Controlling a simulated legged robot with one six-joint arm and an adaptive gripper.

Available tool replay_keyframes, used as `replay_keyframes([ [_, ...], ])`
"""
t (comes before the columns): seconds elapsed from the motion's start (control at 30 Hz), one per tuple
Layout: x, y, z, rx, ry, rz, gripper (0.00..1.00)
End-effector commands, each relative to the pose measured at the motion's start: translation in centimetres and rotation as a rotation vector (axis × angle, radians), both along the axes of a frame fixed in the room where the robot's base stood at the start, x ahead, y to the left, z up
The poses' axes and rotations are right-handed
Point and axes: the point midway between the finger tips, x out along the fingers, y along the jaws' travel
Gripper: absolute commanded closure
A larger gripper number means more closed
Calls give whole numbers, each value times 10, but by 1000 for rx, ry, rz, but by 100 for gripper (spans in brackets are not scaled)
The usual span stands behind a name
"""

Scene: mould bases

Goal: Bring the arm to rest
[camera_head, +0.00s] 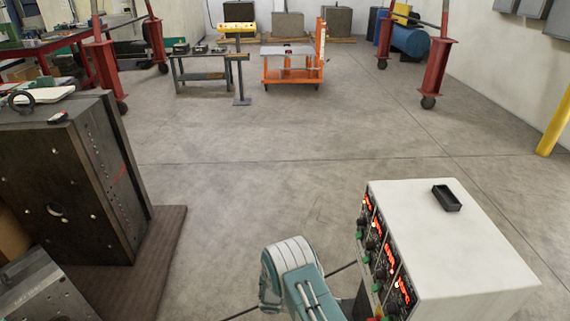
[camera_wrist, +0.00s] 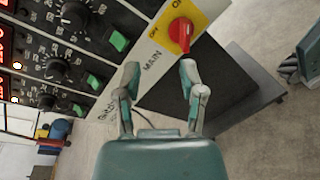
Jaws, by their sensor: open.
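My gripper (camera_wrist: 165,98) shows in the wrist view with its two fingers apart and nothing between them. It faces a control panel. A red rotary switch (camera_wrist: 181,33) on a yellow plate (camera_wrist: 163,40), marked MAIN, lies just beyond the fingertips, and I see no contact. In the head view my arm (camera_head: 292,278) is at the bottom centre, beside the white control cabinet (camera_head: 445,235). The gripper itself cannot be made out there.
The cabinet's front has lit red displays (camera_head: 389,257), knobs and green switches. A small black tray (camera_head: 446,198) lies on its top. A large dark mould base (camera_head: 65,180) stands on a brown pallet (camera_head: 165,240) at left. An orange cart (camera_head: 291,65) stands far back. The middle floor is clear.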

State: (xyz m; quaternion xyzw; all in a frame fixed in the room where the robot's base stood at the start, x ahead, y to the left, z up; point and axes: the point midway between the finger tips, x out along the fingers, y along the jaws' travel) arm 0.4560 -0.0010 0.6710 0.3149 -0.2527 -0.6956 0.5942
Motion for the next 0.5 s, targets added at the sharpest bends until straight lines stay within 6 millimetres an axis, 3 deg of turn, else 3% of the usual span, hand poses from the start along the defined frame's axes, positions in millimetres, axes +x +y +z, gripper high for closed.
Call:
replay_keyframes([
  [0.03,5,0,19,34,-17,-28,49],
  [0.23,13,-2,82,173,-66,-132,49],
  [0.5,7,-6,164,370,-148,-243,49],
])
